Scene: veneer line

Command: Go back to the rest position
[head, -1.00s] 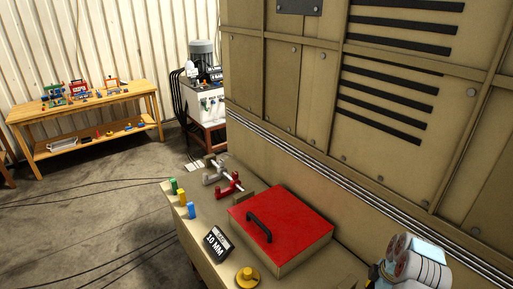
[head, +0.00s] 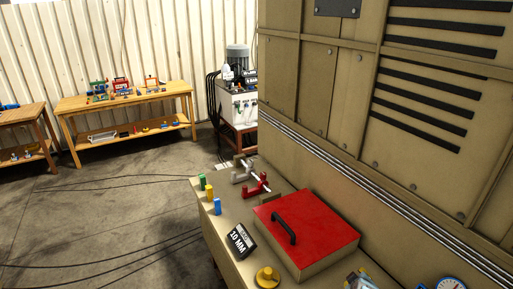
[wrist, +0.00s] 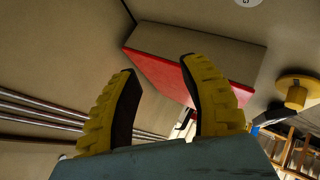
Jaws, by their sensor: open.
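My gripper (wrist: 160,65) shows in the wrist view with two ribbed yellow fingers spread apart. Nothing is between them. Beyond the fingertips is the red-lidded box (wrist: 195,42), seen tilted, apart from the fingers as far as I can tell. In the head view the same box (head: 306,232) sits on the beige machine ledge with a black handle on its red lid. My gripper is not visible in the head view.
On the ledge are a yellow knob (head: 267,278), a 10 MM sign (head: 241,240), coloured blocks (head: 210,191) and a red clamp (head: 257,185). The tall beige machine (head: 420,100) stands at right. A wooden bench (head: 125,100) is at the back; cables cross the open floor.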

